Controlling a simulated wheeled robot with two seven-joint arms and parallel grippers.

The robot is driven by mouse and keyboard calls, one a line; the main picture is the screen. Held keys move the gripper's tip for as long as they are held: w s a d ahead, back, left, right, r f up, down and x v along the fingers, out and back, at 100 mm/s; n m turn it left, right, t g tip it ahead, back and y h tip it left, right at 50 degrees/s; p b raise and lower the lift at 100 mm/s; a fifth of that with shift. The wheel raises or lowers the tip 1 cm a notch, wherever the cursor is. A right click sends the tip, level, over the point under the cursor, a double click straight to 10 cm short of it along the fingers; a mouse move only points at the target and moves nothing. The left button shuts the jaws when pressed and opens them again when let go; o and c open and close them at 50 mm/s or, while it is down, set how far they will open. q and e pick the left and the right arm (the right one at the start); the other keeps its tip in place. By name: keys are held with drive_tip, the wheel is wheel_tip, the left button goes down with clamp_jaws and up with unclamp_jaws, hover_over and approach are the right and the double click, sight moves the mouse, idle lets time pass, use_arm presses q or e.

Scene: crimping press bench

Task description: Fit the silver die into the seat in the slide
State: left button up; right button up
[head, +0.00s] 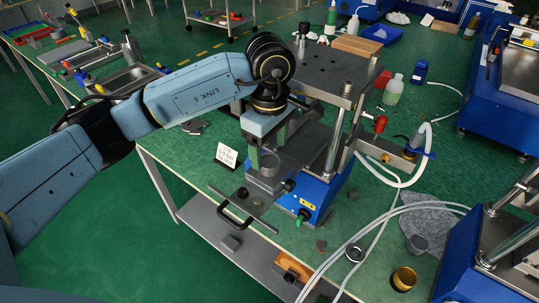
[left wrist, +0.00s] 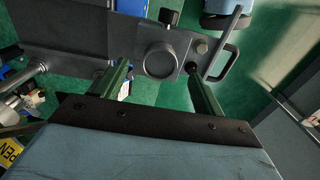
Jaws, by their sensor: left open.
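The slide (head: 240,196) is a dark grey plate that sticks out of the front of the blue press, with a black handle at its outer end. A grey round piece that looks like the silver die (head: 267,167) stands upright on it; it shows as a ring with a hollow top in the left wrist view (left wrist: 160,60). The seat is hidden under or around it, so I cannot tell how deep it sits. My left gripper (head: 268,150) is open above the slide, its green fingers on either side of the round piece, apart from it. My right gripper is out of view.
The press's thick top plate (head: 328,70) and steel columns stand close behind my left gripper. A label card (head: 227,156) stands left of the slide.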

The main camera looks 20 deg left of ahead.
sight(269, 163)
use_arm(q)
wheel_tip(269, 163, up, 10)
idle(0.3)
